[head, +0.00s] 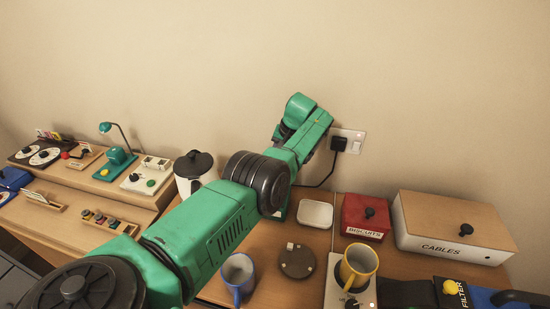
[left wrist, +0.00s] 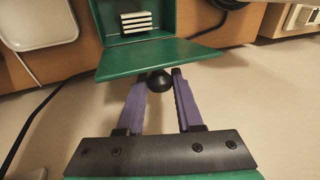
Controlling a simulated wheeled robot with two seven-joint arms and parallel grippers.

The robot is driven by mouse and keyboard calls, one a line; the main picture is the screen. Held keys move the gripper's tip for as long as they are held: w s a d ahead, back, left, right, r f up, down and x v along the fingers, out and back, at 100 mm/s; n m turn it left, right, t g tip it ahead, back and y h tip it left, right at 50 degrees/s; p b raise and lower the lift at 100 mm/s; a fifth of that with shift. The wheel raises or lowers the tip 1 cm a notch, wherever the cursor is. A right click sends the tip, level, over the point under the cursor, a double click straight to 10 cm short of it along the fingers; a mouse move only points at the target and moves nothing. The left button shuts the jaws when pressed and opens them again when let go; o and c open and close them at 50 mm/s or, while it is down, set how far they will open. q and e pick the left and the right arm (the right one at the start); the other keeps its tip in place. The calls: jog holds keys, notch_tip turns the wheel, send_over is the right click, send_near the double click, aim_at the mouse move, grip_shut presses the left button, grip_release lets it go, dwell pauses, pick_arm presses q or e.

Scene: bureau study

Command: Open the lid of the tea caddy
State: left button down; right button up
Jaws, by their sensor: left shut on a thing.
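The green tea caddy (left wrist: 186,14) shows in the left wrist view with its lid (left wrist: 150,60) swung open. Several pale, dark-edged packets (left wrist: 136,22) are visible inside. The lid's round black knob (left wrist: 159,86) is between the purple fingers of my left gripper (left wrist: 159,78), which is shut on it. In the head view my green left arm crosses the middle and hides the gripper and most of the caddy. My right gripper is in neither view.
A white dish (head: 315,214), a red biscuits box (head: 366,214) and a cables box (head: 450,220) stand right of my arm. A yellow mug (head: 359,262), blue mug (head: 237,270) and dark round lid (head: 297,261) are nearer. A wall socket (head: 356,142) and cord are behind.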

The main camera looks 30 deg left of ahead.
pick_arm(q)
jog(key=shift+s+f, duration=0.1)
jog(key=shift+f, duration=0.2)
jog(key=c, duration=0.6)
grip_release()
jog(key=shift+o, duration=0.3)
jog(key=shift+a, duration=0.1)
jog(key=shift+r, duration=0.1)
